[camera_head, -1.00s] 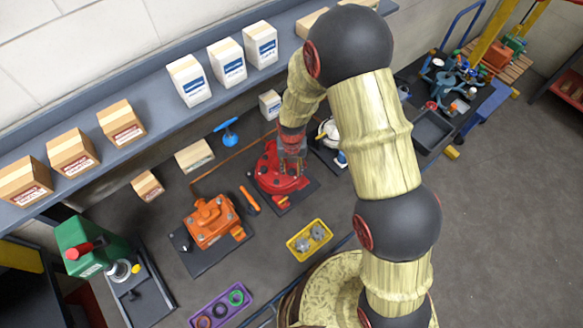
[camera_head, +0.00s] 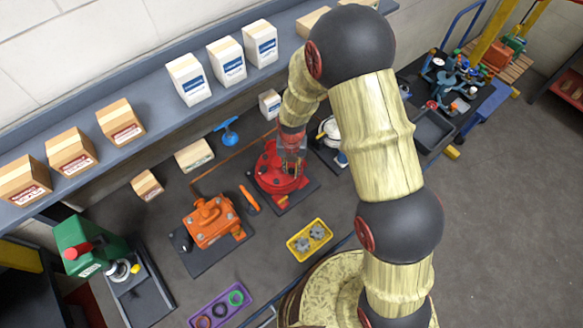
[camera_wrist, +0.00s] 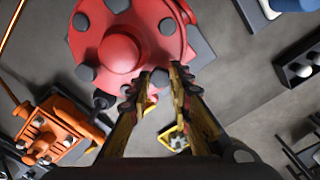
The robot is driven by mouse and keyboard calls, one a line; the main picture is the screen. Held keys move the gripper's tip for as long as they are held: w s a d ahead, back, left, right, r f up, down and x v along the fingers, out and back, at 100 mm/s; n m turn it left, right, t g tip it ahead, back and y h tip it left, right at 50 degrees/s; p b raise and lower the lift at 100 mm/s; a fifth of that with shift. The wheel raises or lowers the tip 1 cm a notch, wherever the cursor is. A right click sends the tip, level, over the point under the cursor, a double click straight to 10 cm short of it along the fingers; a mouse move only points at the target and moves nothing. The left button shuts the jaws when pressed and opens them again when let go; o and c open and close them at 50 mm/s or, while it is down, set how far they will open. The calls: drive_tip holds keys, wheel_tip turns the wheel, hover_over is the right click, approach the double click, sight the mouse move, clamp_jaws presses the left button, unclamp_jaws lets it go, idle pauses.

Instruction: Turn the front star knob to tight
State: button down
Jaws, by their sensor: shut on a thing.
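The red motor (camera_head: 276,172) sits on a dark base plate (camera_head: 308,187) on the bench. Its round red face (camera_wrist: 128,42) fills the top of the wrist view, with several grey knob-like pieces around its rim. My gripper (camera_wrist: 158,80) is at the lower edge of this face, its two fingers either side of a small grey knob (camera_wrist: 160,79). The jaws are shut on this knob; the fingertips hide part of it. In the head view my gripper (camera_head: 292,166) is above the motor and hides part of it. I cannot read the knob's tightness.
An orange motor (camera_head: 210,222) stands left on its own plate, with an orange-handled tool (camera_head: 250,199) between the motors. A yellow tray (camera_head: 310,240) with grey parts lies in front. A purple tray (camera_head: 219,305) lies front left. Boxes line the shelf (camera_head: 155,102) behind.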

drive_tip(key=m+b, duration=0.2)
drive_tip(key=m, duration=0.1)
drive_tip(key=shift+f+m, duration=0.1)
drive_tip(key=shift+m, duration=0.3)
drive_tip(key=m+b, duration=0.2)
drive_tip(key=m, duration=0.2)
drive_tip(key=shift+m, duration=0.3)
drive_tip(key=m+b, duration=0.1)
drive_tip(key=m, duration=0.2)
drive_tip(key=shift+w+m, duration=0.1)
drive_tip(key=shift+m, duration=0.2)
drive_tip(key=m+b, duration=0.1)
drive_tip(key=m, duration=0.3)
drive_tip(key=shift+m, duration=0.3)
drive_tip(key=m, duration=0.2)
drive_tip(key=m+b, duration=0.1)
drive_tip(key=m, duration=0.1)
drive_tip(key=shift+w+r+m, duration=0.1)
drive_tip(key=shift+r+m, duration=0.1)
drive_tip(key=shift+m, duration=0.1)
drive_tip(key=m, duration=0.3)
drive_tip(key=shift+m+b, duration=0.3)
drive_tip(key=shift+b, duration=0.05)
drive_tip(key=m, duration=0.3)
drive_tip(key=shift+r, duration=0.1)
drive_tip(key=shift+a+m+b, duration=0.1)
drive_tip(key=shift+m+b, duration=0.3)
drive_tip(key=shift+m, duration=1.7)
